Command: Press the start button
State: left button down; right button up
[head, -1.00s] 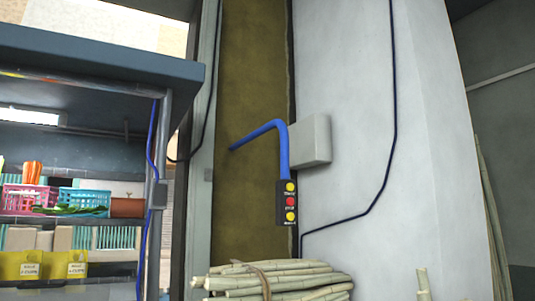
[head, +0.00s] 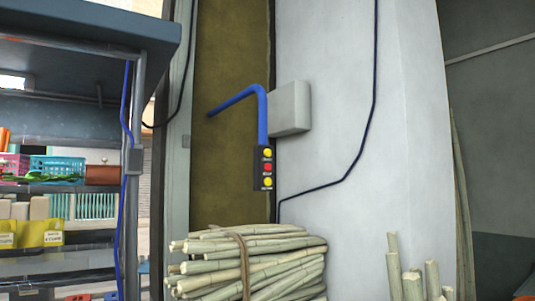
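A small black control box (head: 262,168) hangs at the lower end of a bent blue pipe (head: 262,115), in the middle of the head view. Its front carries a yellow button at the top (head: 267,153), a red button in the middle (head: 267,168) and a yellow button at the bottom (head: 267,181). Small labels sit by the buttons, too small to read, so I cannot tell which is the start button. Neither of my grippers shows in the head view.
A tied sugarcane bundle (head: 250,262) lies below the box. Upright canes (head: 412,284) stand at the lower right. A shelf unit with a dark top (head: 90,40) is at left, holding baskets (head: 56,167). A grey wall box (head: 290,107) sits behind the pipe.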

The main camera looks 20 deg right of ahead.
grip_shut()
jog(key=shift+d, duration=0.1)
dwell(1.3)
